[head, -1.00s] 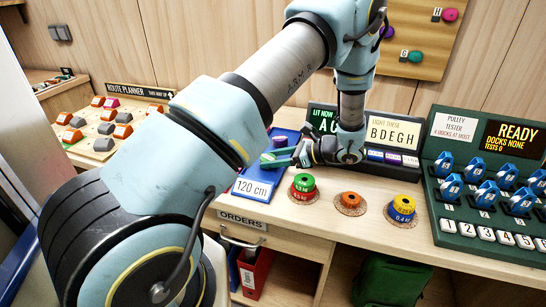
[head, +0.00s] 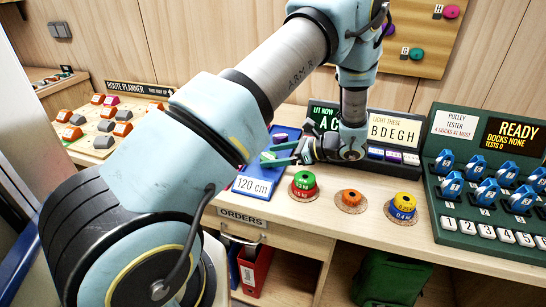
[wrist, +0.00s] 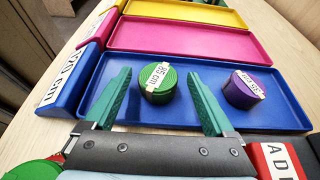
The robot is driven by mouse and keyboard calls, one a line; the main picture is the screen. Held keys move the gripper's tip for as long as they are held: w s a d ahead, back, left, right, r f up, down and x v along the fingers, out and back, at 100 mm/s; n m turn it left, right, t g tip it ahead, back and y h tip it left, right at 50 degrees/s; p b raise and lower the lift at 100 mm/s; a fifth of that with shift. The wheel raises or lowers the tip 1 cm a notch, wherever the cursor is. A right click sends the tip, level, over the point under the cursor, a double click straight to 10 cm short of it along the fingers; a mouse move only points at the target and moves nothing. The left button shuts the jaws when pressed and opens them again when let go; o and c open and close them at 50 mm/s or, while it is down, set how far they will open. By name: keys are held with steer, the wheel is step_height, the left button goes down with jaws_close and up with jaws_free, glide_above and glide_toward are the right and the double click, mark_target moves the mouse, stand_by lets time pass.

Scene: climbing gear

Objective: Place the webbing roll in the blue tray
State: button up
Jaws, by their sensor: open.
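The blue tray (wrist: 92,92) lies below my gripper in the wrist view; in the head view the blue tray (head: 253,186) carries a "120 cm" label. A green webbing roll (wrist: 158,92) marked 35 cm stands in the tray between my fingers. A purple roll (wrist: 241,90) stands in the same tray to its right, outside the fingers; in the head view this purple roll (head: 280,138) shows behind my gripper. My gripper (wrist: 159,74) is open, with gaps on both sides of the green roll. In the head view my gripper (head: 266,155) hangs over the tray.
A pink tray (wrist: 180,38) and a yellow tray (wrist: 185,10) lie beyond the blue one. On the bench stand a green-and-red roll stack (head: 303,184), an orange roll (head: 350,198) and a yellow-and-blue stack (head: 403,205). A sign box (head: 395,135) stands close behind my wrist.

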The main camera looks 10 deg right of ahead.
steer(key=b+v, duration=0.3)
steer(key=v, duration=0.8)
steer(key=shift+s+d+f, duration=0.1)
steer(key=shift+s+d, duration=0.1)
steer(key=a+n+g, duration=0.1)
steer(key=a, duration=0.1)
steer(key=a+n+g+h, duration=0.1)
steer(key=a, duration=0.2)
steer(key=a+r+n+g, duration=0.1)
steer(key=a, duration=0.2)
steer(key=shift+w+r+n, duration=0.1)
steer(key=shift+w+n, duration=0.2)
steer(key=shift+w, duration=0.1)
steer(key=s+a+r+n+h, duration=0.1)
steer(key=s+a+n+h, duration=0.1)
steer(key=a+n, duration=0.4)
steer(key=s+a+r+n+g+h, duration=0.1)
steer(key=s+a+r+n+h, duration=0.1)
steer(key=a+n+h, duration=0.3)
steer(key=s+a+r+n+h, duration=0.2)
steer(key=s+a+n+h, duration=0.2)
steer(key=a+n, duration=0.4)
steer(key=shift+s+a+g, duration=0.25)
steer(key=shift+a+g, duration=0.05)
steer(key=shift+a, duration=0.2)
steer(key=shift+r, duration=0.1)
